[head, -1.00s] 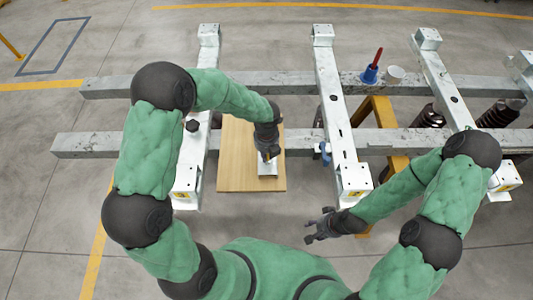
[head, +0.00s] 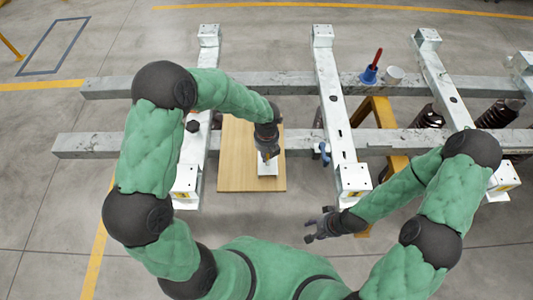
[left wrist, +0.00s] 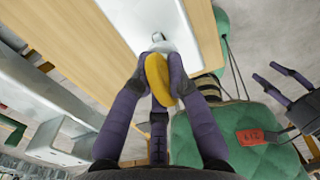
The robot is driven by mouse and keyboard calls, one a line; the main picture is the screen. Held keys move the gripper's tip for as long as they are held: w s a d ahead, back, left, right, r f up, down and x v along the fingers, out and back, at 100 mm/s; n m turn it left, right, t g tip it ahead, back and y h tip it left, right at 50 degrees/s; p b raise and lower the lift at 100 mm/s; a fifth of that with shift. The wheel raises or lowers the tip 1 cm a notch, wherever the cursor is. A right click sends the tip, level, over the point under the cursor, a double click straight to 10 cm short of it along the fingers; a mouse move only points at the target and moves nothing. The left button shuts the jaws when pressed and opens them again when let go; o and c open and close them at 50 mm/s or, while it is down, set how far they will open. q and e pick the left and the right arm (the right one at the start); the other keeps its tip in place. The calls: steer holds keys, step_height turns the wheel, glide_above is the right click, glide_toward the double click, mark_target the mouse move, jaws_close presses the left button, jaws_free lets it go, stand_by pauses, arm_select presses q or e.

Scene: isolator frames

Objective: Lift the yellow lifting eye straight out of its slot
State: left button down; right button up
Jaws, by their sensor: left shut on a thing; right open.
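The yellow lifting eye (left wrist: 160,78) sits between the fingers of my left gripper in the left wrist view. My left gripper (head: 267,156) is shut on it, just above the white plate (head: 267,171) on the wooden board (head: 232,160). The white plate also shows in the left wrist view (left wrist: 195,30), with a pale metal piece at the far end of the eye. The fingers hide part of the eye, and I cannot tell whether it is still in its slot. My right gripper (head: 316,226) is open and empty, off to the right.
White steel crossbeams (head: 333,105) lie over long grey beams (head: 100,145) on both sides of the board. A blue funnel-shaped thing with a red handle (head: 370,74) and a white cup (head: 393,75) stand on the far beam. Dark ribbed cylinders (head: 497,114) lie at the right.

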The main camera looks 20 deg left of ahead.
arm_select(q)
steer(key=shift+r+p, duration=0.3)
steer(key=shift+p, duration=0.1)
stand_by(0.3)
steer(key=shift+r+p, duration=3.05)
steer(key=shift+p, duration=0.1)
